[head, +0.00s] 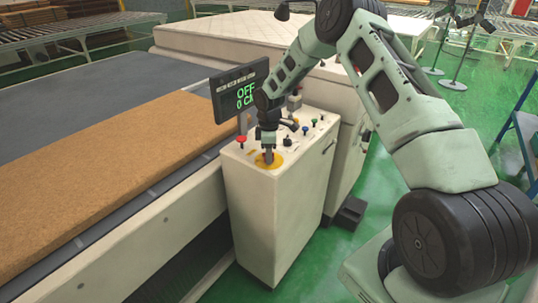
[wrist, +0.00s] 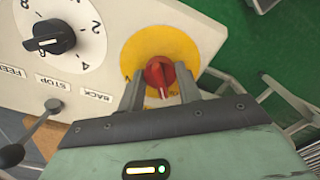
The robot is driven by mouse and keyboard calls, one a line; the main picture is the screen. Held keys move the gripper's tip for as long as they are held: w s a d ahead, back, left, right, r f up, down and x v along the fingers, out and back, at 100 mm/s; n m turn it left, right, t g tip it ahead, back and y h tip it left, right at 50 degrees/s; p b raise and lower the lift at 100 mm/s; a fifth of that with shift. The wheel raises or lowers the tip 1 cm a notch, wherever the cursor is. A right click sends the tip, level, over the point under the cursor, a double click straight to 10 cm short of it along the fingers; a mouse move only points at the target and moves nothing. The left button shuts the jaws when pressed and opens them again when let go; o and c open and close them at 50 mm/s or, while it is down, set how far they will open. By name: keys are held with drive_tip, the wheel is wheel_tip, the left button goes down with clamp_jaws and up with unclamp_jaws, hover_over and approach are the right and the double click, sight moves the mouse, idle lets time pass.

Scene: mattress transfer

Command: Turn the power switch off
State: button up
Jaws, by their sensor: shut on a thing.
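The power switch is a red knob (wrist: 156,74) on a round yellow plate (wrist: 178,45), seen in the wrist view on the cream control panel. My gripper (wrist: 161,88) has one finger on each side of the knob and is shut on it. The knob's white mark points toward my gripper's palm. In the head view my gripper (head: 268,154) reaches down to the yellow plate (head: 262,165) on top of the control cabinet (head: 270,205) and hides the knob.
A black dial (wrist: 50,37) with numbers and a lever (wrist: 45,117) stand beside the switch. A red button (head: 241,139) and several small switches are on the cabinet top. A conveyor with a brown mattress slab (head: 110,150) lies left; green floor is open right.

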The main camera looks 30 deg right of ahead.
drive_tip(key=shift+n, duration=0.9)
drive_tip(key=o, duration=1)
drive_tip(key=shift+r, duration=0.1)
wheel_tip(320, 180, up, 17)
drive_tip(key=b, duration=0.4)
drive_tip(key=shift+r, duration=0.15)
